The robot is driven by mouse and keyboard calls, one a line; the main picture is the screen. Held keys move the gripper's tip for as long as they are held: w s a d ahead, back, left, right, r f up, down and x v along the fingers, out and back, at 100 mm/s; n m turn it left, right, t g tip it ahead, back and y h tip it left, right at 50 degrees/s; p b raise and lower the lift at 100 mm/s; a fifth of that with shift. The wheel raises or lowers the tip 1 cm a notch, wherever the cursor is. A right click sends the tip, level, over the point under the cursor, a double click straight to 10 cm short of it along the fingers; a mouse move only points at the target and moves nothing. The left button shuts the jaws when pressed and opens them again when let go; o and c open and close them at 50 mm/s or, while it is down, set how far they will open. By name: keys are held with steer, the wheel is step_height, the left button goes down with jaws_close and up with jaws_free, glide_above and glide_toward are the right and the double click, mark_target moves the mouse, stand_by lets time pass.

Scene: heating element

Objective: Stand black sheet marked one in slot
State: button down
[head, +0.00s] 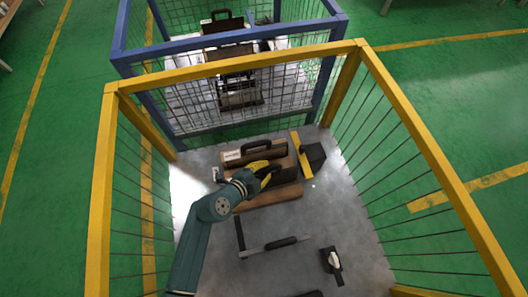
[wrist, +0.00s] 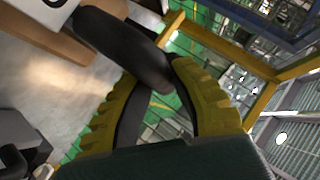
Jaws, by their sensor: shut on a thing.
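My gripper (head: 264,172) is low over the wooden rack in the middle of the yellow cage. In the wrist view, its yellow fingers (wrist: 160,95) are shut around the end of a dark rounded handle (wrist: 125,45). This handle seems to belong to a black sheet, whose body shows as a dark piece (head: 284,174) beside my gripper in the head view. I cannot read a one on it. The wooden rack (head: 272,198) lies under it; the slot is hidden. Another dark sheet (head: 255,155) with a black handle and white label stands just behind.
A yellow bar (head: 300,155) and a black block (head: 314,157) are right of the rack. Loose dark handled pieces (head: 270,246) (head: 333,262) lie on the grey floor in front. Yellow cage rails (head: 230,65) surround the area. A blue cage (head: 230,37) stands behind.

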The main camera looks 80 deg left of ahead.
steer(key=shift+a+f+b, duration=0.15)
steer(key=shift+f+b, duration=1.95)
steer(key=shift+f, duration=0.05)
steer(key=c, duration=1)
jaws_free()
steer(key=shift+d+f, duration=0.2)
steer(key=shift+f, duration=0.15)
steer(key=v, duration=0.8)
steer(key=r+p, duration=0.5)
steer(key=r, duration=0.1)
steer(key=r+p, duration=0.5)
steer(key=r, duration=0.1)
steer(key=shift+w+a, duration=0.15)
steer(key=shift+a, duration=0.1)
